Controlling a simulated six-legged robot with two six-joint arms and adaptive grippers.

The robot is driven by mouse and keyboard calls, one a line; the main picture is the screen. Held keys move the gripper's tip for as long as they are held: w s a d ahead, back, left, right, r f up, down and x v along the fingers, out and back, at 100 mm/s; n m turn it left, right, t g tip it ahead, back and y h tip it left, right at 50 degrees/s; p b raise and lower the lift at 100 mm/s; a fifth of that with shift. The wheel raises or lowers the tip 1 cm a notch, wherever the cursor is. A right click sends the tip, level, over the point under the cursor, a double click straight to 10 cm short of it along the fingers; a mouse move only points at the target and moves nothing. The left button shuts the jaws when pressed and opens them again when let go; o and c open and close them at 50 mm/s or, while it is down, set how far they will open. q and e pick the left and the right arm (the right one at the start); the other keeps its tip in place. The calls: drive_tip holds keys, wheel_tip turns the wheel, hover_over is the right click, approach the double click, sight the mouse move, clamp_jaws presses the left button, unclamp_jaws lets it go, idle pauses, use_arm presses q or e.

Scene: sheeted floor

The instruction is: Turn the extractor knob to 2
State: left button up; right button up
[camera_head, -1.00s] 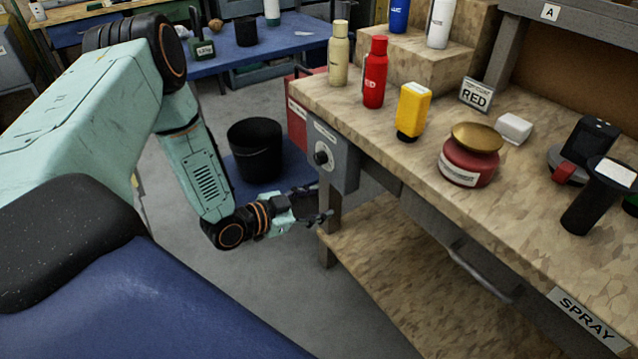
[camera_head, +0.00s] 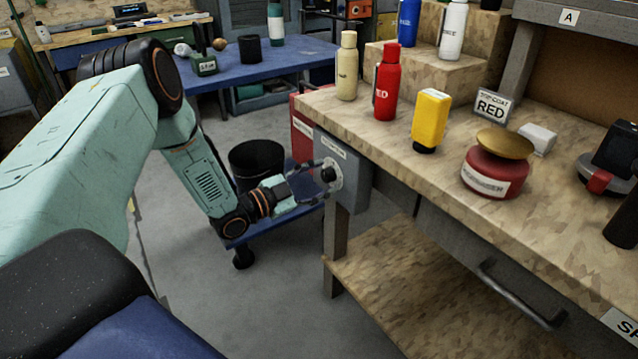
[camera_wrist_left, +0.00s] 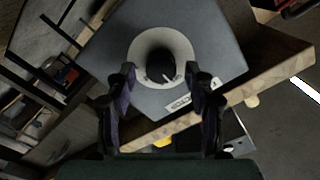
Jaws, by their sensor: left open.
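The extractor knob (camera_head: 328,174) is a small black dial on a pale round plate, on the grey box (camera_head: 352,182) under the bench's left corner. In the left wrist view the knob (camera_wrist_left: 160,70) has a white pointer line and sits centred a little beyond the fingertips. The dial's numbers are too small to read. My left gripper (camera_head: 318,180) is open, its fingers on either side of the knob in the head view. In the left wrist view the left gripper (camera_wrist_left: 163,78) shows nothing between its fingers but the dial ahead. My right gripper is not in view.
The wooden bench (camera_head: 395,150) carries a cream bottle (camera_head: 347,68), a red bottle (camera_head: 386,85), a yellow bottle (camera_head: 431,118) and a red jar (camera_head: 495,168). A black bin (camera_head: 257,165) stands on a blue cart (camera_head: 270,222) behind my gripper. Floor in front is clear.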

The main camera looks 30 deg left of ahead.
use_arm(q)
drive_tip(key=shift+a, duration=0.1)
drive_tip(key=shift+w, duration=0.1)
drive_tip(key=shift+c, duration=0.4)
drive_tip(key=c, duration=0.5)
clamp_jaws()
